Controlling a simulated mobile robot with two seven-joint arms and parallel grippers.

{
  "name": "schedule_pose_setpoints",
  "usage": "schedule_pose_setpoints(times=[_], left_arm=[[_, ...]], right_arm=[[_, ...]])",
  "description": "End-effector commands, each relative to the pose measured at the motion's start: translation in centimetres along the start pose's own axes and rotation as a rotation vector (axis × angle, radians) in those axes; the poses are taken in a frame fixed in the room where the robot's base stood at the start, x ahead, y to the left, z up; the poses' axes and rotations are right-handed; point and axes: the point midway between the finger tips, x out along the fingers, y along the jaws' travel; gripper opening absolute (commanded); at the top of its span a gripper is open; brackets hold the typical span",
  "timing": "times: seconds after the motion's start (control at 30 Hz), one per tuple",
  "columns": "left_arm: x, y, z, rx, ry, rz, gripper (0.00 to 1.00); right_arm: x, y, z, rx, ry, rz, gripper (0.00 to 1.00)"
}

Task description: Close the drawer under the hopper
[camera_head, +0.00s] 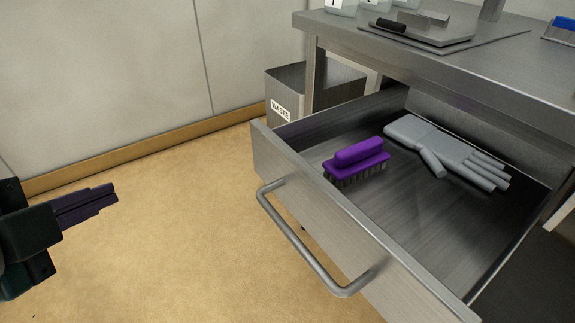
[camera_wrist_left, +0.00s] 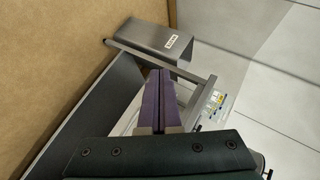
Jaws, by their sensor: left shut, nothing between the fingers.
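The steel drawer (camera_head: 345,228) under the worktop is pulled far out. Its bar handle (camera_head: 300,247) faces the lower left. Inside lie a purple brush (camera_head: 357,158), bristles down, and a grey glove (camera_head: 450,150). My left gripper (camera_head: 112,193) is at the left of the head view, shut and empty, well apart from the drawer front and handle. In the left wrist view the purple fingers (camera_wrist_left: 160,82) lie together, and a dark grey panel (camera_wrist_left: 95,110), perhaps the drawer front, shows beside them. My right gripper is not in view. No hopper can be made out.
A steel bin labelled WASTE (camera_head: 284,100) stands behind the drawer, by the table leg; it also shows in the left wrist view (camera_wrist_left: 160,40). The worktop (camera_head: 470,62) overhangs the drawer's back. The tan floor (camera_head: 170,240) between gripper and drawer is clear.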

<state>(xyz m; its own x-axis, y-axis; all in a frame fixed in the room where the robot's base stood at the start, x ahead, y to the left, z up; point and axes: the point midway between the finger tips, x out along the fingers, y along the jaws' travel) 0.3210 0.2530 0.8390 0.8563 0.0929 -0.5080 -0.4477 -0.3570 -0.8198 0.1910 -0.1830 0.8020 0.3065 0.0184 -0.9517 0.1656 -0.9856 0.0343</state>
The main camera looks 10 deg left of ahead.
Motion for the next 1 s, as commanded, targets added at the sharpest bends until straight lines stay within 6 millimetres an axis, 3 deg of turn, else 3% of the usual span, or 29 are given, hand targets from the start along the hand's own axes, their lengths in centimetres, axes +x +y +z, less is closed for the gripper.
schedule_pose_setpoints(times=[0.03,0.13,0.27,0.4,0.5,0.63,0.83,1.0], left_arm=[[2.9,2.0,1.2,0.177,0.050,-0.094,0.00],[5.1,2.5,1.2,0.551,0.147,-0.301,0.00],[6.3,4.6,0.7,1.030,0.247,-0.589,0.00],[5.9,8.2,0.2,1.448,0.325,-0.896,0.00],[5.0,10.5,0.2,1.642,0.359,-1.075,0.00],[3.9,12.0,0.3,1.771,0.380,-1.225,0.00],[3.8,11.9,-0.9,1.804,0.387,-1.277,0.00],[5.1,11.1,-3.6,1.802,0.384,-1.280,0.00]], right_arm=[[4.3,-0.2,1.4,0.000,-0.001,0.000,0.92],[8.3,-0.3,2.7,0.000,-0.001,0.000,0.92],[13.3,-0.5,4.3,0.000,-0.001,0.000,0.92],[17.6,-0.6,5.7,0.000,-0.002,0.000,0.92],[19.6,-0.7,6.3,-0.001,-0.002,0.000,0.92],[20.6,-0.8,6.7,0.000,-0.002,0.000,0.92],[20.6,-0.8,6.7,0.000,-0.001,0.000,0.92],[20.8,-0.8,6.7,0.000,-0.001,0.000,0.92]])
